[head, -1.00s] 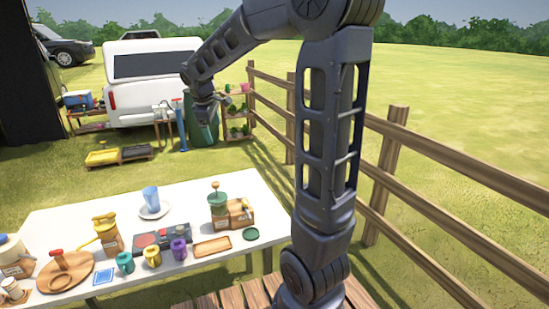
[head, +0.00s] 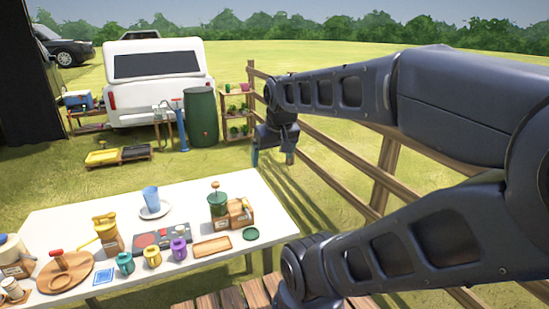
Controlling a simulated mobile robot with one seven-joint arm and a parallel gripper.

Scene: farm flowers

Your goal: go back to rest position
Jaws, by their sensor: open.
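My gripper (head: 273,156) hangs at the end of my folded arm, right of the white table and in front of the wooden fence. It points down, its two fingers stand apart, and nothing shows between them. It is in the air, clear of the table and its objects.
The white table (head: 225,273) carries a blue cup (head: 151,199) on a saucer, several small mugs, a green grinder (head: 217,203), a wooden tray (head: 212,246) and a round board (head: 66,273). A wooden fence (head: 345,153) runs along the right. A green barrel (head: 201,117) stands behind.

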